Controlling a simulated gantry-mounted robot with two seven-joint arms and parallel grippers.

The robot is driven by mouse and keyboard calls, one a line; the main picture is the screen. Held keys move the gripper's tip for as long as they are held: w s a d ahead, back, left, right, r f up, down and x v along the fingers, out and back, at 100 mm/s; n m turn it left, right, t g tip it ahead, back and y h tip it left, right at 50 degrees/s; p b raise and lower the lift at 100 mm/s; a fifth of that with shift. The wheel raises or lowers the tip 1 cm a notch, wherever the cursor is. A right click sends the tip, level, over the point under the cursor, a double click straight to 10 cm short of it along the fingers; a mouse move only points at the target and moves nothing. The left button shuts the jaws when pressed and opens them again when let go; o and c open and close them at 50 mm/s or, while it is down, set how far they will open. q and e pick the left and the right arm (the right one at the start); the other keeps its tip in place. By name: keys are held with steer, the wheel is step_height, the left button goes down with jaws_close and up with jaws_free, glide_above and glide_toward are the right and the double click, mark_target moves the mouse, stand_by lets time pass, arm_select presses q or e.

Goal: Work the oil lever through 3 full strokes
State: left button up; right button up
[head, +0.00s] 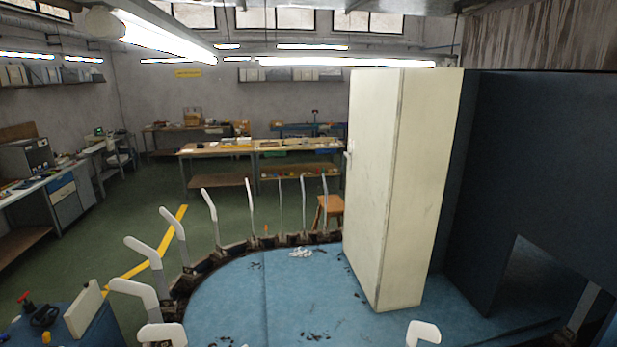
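No part that I can surely call the oil lever shows in the head view. A small red-topped part (24,298) stands at the lower left on a blue surface, beside a black curved part (44,315); I cannot tell whether either is the lever. A tall cream cabinet (385,190) stands over the blue round table and has a small handle (348,157) on its left edge. Neither of my grippers is in view.
A dark housing (540,160) closes off the right. Green floor (130,215) lies open beyond the left rim.

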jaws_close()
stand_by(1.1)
